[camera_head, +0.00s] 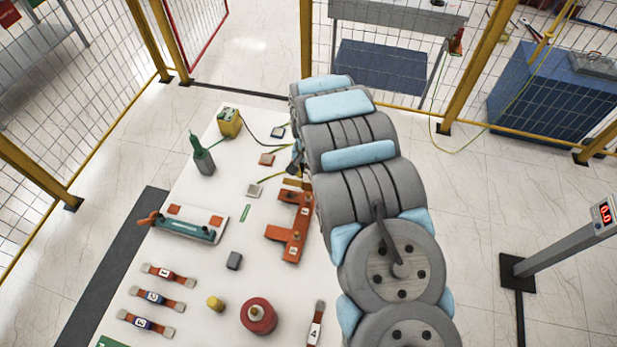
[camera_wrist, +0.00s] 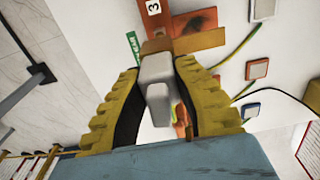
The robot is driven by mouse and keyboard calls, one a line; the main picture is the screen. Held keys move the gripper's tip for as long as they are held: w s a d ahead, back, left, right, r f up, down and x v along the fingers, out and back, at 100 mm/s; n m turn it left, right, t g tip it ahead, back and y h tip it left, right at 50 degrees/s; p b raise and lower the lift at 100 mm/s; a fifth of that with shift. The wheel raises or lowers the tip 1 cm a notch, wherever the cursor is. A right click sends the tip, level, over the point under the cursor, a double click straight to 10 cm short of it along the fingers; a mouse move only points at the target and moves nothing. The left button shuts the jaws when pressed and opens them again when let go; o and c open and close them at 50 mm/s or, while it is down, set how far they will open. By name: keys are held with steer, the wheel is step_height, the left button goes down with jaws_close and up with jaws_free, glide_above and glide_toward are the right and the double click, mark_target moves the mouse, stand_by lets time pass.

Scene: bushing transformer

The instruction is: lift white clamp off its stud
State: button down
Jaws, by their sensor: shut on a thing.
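The white clamp (camera_wrist: 155,69) is a pale grey-white block in the middle of the wrist view. My gripper (camera_wrist: 157,78) has its two yellow ribbed fingers on either side of it and is shut on it. A copper-coloured bar marked 3 (camera_wrist: 157,44) lies just beyond the clamp. The stud is hidden, and I cannot tell whether the clamp still sits on it. In the head view my grey arm covers most of the gripper and the clamp, near the far end of the copper-coloured bars (camera_head: 293,233).
The white table (camera_head: 215,265) carries numbered links (camera_head: 170,275), a red round part (camera_head: 258,315), a green-tipped bottle (camera_head: 203,158) and a yellow box (camera_head: 229,122). Small square pads and thin cables lie near the clamp. Mesh fencing stands behind.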

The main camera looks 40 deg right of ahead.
steer(key=shift+w+r+p, duration=0.1)
steer(key=shift+r+p, duration=0.55)
steer(key=shift+r, duration=2.15)
steer(key=shift+r+p, duration=1.2)
